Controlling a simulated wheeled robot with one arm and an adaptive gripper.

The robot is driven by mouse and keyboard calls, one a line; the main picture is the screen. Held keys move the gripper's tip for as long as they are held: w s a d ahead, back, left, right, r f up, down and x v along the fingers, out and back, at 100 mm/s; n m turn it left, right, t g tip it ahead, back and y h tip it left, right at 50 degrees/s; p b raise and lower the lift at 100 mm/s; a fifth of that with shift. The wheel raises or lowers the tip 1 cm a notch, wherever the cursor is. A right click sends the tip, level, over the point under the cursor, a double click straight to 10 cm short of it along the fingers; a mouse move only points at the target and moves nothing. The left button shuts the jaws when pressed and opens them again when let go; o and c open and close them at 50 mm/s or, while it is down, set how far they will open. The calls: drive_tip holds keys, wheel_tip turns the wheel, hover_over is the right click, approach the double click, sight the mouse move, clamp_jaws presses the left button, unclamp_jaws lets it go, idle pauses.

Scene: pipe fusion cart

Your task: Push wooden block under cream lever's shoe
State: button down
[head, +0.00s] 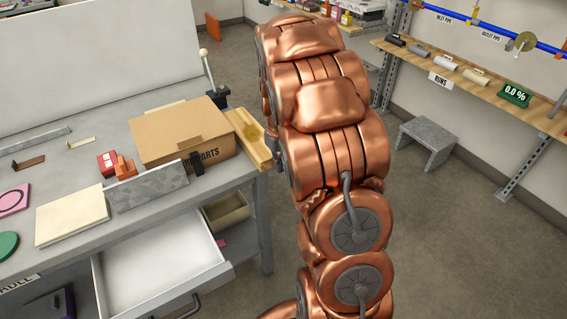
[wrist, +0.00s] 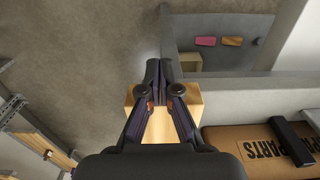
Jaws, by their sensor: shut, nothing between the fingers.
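A yellow wooden block (head: 249,137) lies along the bench's right edge, beside the cardboard box. In the wrist view, light wood (wrist: 160,126) shows below and between my fingers. My gripper (wrist: 162,70) is shut and empty, its tips reaching past the wood's upper edge in that picture. I cannot tell whether it touches the wood. In the head view my arm hides most of the gripper. A lever with a cream knob (head: 203,52) stands tilted behind the box, on a black base (head: 219,97). A small flat cream piece (head: 80,142) lies farther left. No shoe can be made out.
The cardboard parts box (head: 175,128) stands close left of the block; it also shows in the wrist view (wrist: 240,140). A grey metal plate (head: 147,188) stands in front of it. A white drawer (head: 160,262) hangs open below.

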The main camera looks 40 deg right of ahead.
drive_tip(key=shift+w+d, duration=0.1)
drive_tip(key=shift+w, duration=0.75)
drive_tip(key=shift+w, duration=0.1)
drive_tip(key=shift+w+f, duration=0.1)
drive_tip(key=shift+w, duration=0.75)
drive_tip(key=shift+w+d+b, duration=0.1)
drive_tip(key=shift+w+b, duration=0.3)
drive_tip(key=shift+w, duration=0.1)
drive_tip(key=shift+s, duration=0.1)
